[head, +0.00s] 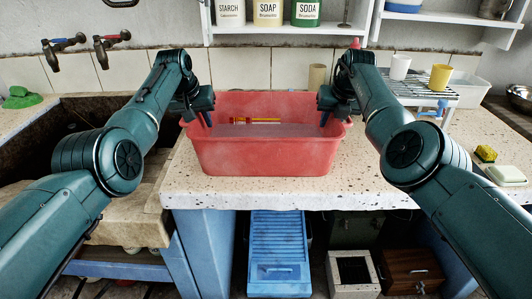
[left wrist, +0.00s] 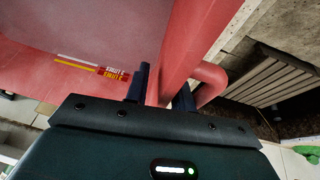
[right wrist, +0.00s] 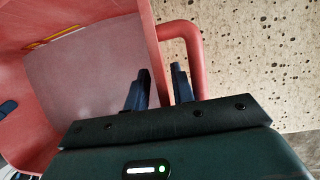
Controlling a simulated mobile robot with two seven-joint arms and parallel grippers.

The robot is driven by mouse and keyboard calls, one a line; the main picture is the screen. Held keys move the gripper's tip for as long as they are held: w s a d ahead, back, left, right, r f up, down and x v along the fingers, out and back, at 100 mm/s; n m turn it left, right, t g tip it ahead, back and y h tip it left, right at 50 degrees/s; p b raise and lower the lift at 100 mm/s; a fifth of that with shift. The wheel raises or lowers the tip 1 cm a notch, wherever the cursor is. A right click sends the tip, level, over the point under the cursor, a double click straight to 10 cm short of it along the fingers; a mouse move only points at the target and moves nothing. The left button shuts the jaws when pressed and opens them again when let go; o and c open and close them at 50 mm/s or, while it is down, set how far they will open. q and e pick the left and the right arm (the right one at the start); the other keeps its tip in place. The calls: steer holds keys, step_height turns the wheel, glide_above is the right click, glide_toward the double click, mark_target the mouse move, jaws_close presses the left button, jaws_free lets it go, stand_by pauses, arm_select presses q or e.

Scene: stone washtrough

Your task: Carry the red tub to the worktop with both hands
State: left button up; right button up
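The red tub (head: 265,155) stands upright on the speckled worktop (head: 400,185), close to its front edge. It holds greyish contents, perhaps water, and a yellow and red marking shows on its inner wall. My left gripper (head: 201,108) is at its left end. In the left wrist view its fingers (left wrist: 160,90) are apart, one on each side of the tub wall, beside the loop handle (left wrist: 213,78). My right gripper (head: 328,106) is at the right end. In the right wrist view its fingers (right wrist: 159,85) straddle the wall with some gap, the outer one by the handle (right wrist: 192,45).
A stone trough (head: 40,135) lies to the left. A sponge (head: 486,154) and a soap dish (head: 506,175) lie at far right. A shelf with tins hangs behind.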

arm_select(q)
steer(key=v, duration=1.2)
steer(key=shift+f, duration=0.1)
arm_select(e)
steer(key=shift+s+r, duration=0.15)
steer(key=shift+r, duration=0.45)
steer(key=v, duration=1)
steer(key=shift+s+d+r, duration=0.1)
steer(key=shift+s+r, duration=0.2)
